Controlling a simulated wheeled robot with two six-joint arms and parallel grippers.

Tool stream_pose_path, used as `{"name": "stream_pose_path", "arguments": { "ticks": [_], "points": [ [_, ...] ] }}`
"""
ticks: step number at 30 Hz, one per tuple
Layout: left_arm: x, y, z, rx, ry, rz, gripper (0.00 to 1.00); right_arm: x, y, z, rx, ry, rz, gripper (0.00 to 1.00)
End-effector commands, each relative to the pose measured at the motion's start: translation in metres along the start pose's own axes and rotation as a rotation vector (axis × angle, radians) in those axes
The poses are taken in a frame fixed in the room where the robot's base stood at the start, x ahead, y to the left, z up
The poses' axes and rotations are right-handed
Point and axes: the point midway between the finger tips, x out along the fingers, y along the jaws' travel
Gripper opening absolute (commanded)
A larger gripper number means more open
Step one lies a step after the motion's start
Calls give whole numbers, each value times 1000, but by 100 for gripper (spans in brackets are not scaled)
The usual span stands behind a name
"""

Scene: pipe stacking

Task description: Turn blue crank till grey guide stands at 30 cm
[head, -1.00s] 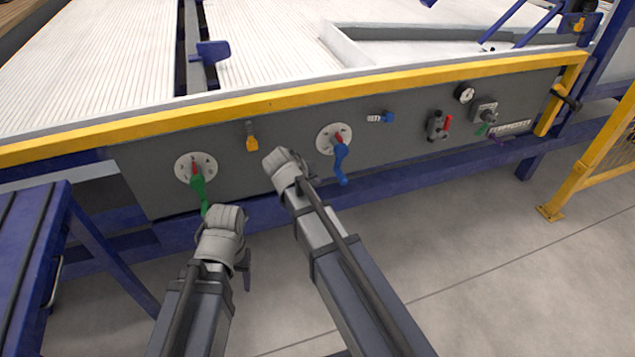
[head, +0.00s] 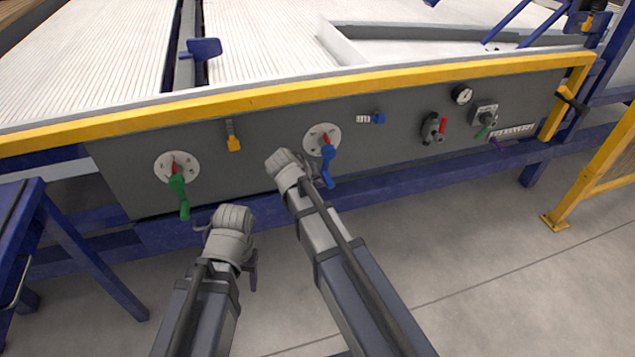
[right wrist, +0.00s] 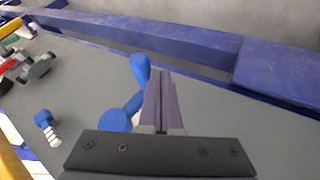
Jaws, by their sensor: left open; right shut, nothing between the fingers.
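The blue crank (head: 328,165) hangs downward from a round white disc (head: 314,134) with a red pointer on the grey front panel. It also shows in the right wrist view (right wrist: 138,72). My right gripper (head: 290,168) is just left of the crank in the head view; its shut, empty fingers (right wrist: 158,100) are close beside the crank handle in the wrist view. I cannot tell if they touch it. My left gripper (head: 233,225) is open, low in front of the panel. A grey rail (head: 430,34) lies on the white table top; I cannot tell if it is the guide. No scale is readable.
A green crank (head: 180,195) on its own disc is at the left. A blue beam (head: 400,174) runs below; a yellow rail (head: 270,103) runs above.

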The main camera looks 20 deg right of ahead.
Motion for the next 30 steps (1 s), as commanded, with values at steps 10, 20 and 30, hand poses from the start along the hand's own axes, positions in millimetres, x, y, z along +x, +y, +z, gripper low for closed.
{"name": "stream_pose_path", "arguments": {
  "ticks": [10,20,30],
  "points": [
    [14,2,-1,0,1,1,60,7,1,3,-29,16,64,0],
    [51,6,-3,-4,1,2,60,23,4,9,-99,56,220,0],
    [101,11,-6,-15,2,2,60,37,24,11,-210,118,473,0]
  ]
}}
